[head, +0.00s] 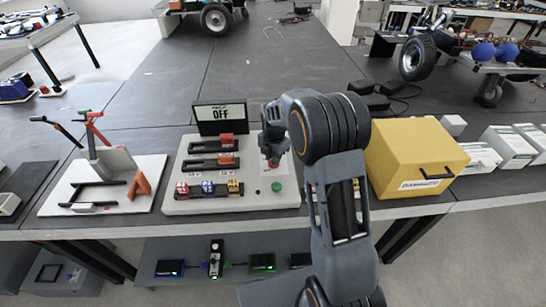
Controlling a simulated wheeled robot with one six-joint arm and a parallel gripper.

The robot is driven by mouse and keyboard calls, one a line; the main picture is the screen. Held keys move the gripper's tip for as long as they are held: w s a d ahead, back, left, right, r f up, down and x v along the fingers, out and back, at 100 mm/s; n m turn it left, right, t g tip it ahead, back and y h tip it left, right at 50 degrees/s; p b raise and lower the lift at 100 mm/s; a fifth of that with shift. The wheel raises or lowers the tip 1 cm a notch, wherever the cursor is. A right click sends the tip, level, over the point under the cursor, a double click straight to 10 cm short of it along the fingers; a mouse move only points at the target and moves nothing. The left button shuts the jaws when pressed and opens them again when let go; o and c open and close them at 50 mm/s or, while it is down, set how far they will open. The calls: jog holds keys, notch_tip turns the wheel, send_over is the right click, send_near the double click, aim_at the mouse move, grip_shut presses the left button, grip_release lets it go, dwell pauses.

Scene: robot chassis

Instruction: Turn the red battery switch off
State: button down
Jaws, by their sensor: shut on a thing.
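A pale control panel (252,201) lies on the dark table, just left of my arm. My gripper (270,154) points down at the panel's right part, shut on a small red knob (272,163), which looks like the red battery switch. The fingers and wrist hide most of the knob, so its turn angle cannot be told. A sign reading OFF (221,114) stands at the panel's back edge.
A yellow box (408,155) stands close right of my arm. A white board with a red-handled stand (95,150) lies left.

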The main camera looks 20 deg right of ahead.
jog(key=c, duration=1.1)
grip_release()
notch_tip(320, 180, up, 14)
jog(key=shift+f, duration=0.1)
